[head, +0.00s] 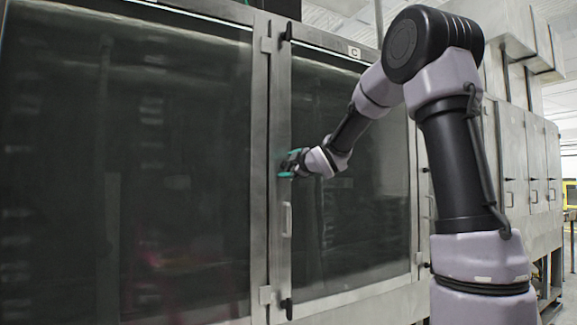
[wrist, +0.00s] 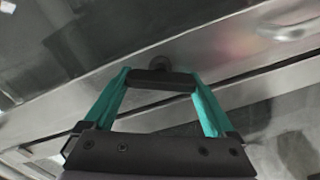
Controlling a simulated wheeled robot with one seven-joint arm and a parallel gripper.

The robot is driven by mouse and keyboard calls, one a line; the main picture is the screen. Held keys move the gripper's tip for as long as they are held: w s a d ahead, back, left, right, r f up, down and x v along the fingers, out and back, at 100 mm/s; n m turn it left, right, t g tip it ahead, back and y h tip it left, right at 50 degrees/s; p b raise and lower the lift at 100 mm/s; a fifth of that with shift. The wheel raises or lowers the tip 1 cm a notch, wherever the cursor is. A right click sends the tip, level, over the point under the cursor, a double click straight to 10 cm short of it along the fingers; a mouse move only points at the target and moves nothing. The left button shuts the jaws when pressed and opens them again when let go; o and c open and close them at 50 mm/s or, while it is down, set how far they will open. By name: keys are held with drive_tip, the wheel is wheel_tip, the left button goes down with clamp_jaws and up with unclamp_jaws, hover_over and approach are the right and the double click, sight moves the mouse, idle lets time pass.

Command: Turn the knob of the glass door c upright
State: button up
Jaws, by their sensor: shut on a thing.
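The glass door c (head: 350,230) is shut, a dark pane in a metal frame with a "C" label (head: 354,52) at its top. My gripper (head: 287,165) is at the door's left frame, above its pale handle (head: 287,220). In the wrist view my gripper (wrist: 160,79) has its teal fingers shut on the ends of a dark bar-shaped knob (wrist: 158,82). The knob's round base (wrist: 160,63) shows just beyond the bar. The bar lies across the wrist picture from finger to finger. In the head view my gripper hides the knob, so its tilt cannot be told there.
Another large dark glass panel (head: 130,170) fills the left. Black upright fittings sit at the top (head: 288,32) and bottom (head: 288,308) of door c's left edge. The handle also shows in the wrist view (wrist: 290,30). Metal cabinets (head: 525,170) stand at the right.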

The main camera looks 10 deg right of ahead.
drive_tip(key=n, duration=0.5)
drive_tip(key=shift+f, duration=0.15)
drive_tip(key=shift+n, duration=0.3)
idle(0.3)
drive_tip(key=o, duration=1.1)
drive_tip(key=shift+c, duration=0.2)
drive_tip(key=v, duration=1.1)
drive_tip(key=shift+w, duration=0.1)
